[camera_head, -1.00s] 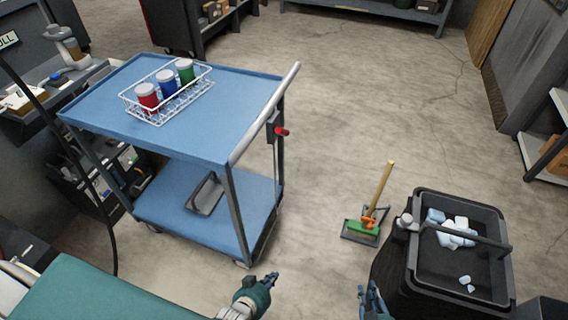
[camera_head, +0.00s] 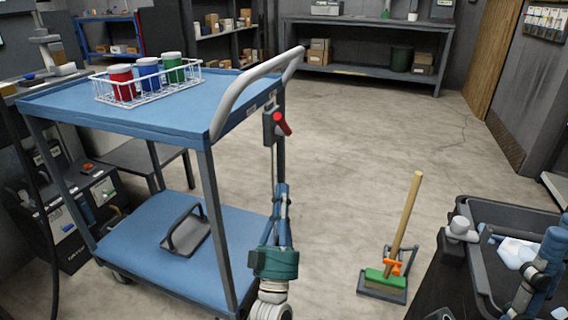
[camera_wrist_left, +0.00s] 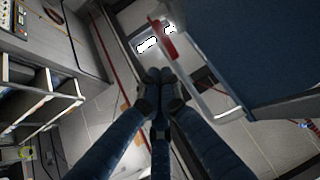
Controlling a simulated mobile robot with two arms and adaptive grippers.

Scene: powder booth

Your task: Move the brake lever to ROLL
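The brake lever (camera_head: 282,124) has a red grip and sits on a dark housing at the handle end of the blue cart (camera_head: 150,118). Its red grip also shows in the left wrist view (camera_wrist_left: 162,38). My left gripper (camera_head: 282,192) points up just below the lever, beside the cart's post, apart from it. In the left wrist view its fingers (camera_wrist_left: 160,78) come together at the tips with nothing between them. My right gripper (camera_head: 540,275) is partly in view at the lower right, over the dark bin; its finger opening is unclear. No lever position markings are readable.
A wire basket (camera_head: 150,90) with red, blue and green jars stands on the cart's top. A grey metal piece (camera_head: 187,232) lies on its lower shelf. A wooden-handled brush (camera_head: 385,278) and a dark bin (camera_head: 500,214) stand right. The floor behind is clear.

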